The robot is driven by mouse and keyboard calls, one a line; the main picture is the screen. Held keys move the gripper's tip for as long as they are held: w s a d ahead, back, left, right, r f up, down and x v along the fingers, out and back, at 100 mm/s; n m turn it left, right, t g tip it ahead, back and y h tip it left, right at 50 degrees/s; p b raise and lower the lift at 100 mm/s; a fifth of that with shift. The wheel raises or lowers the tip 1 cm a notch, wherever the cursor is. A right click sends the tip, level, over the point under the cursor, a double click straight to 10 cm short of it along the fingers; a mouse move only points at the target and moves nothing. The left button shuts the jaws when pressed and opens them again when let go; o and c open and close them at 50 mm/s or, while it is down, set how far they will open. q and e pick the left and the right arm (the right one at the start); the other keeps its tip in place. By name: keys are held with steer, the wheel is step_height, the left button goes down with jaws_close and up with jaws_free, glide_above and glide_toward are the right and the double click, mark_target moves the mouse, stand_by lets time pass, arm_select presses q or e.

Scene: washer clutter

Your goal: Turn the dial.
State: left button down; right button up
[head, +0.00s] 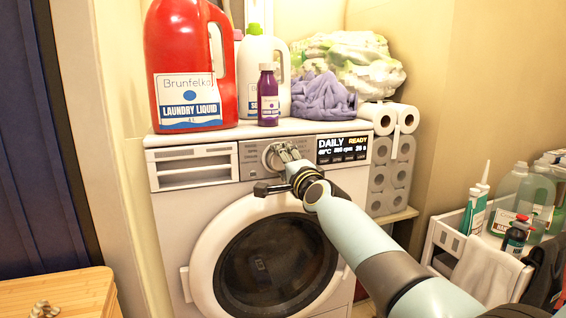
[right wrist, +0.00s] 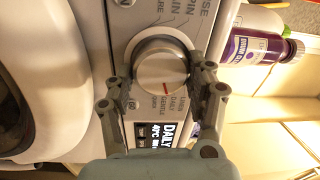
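The round silver dial (head: 270,157) sits on the washer's control panel, left of the lit display (head: 343,149), which reads DAILY and READY. In the right wrist view the dial (right wrist: 162,68) shows a red mark at its lower edge, toward the printed words DAILY and GENTLE. My right gripper (head: 285,153) is in front of the panel at the dial. In the right wrist view my right gripper (right wrist: 160,88) has its fingers spread, one on each side of the dial. I cannot tell whether they touch it. My left gripper is not in view.
A red detergent jug (head: 190,70), a purple bottle (head: 268,95) and a purple cloth (head: 322,96) stand on top of the washer (head: 165,215). The round door (head: 275,262) is shut below the panel. Toilet rolls (head: 390,170) stand to the right, beside a cart (head: 450,240) with bottles.

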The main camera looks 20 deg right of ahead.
steer(key=o, duration=0.3)
steer(key=s, duration=1.2)
steer(key=shift+d+f, duration=0.35)
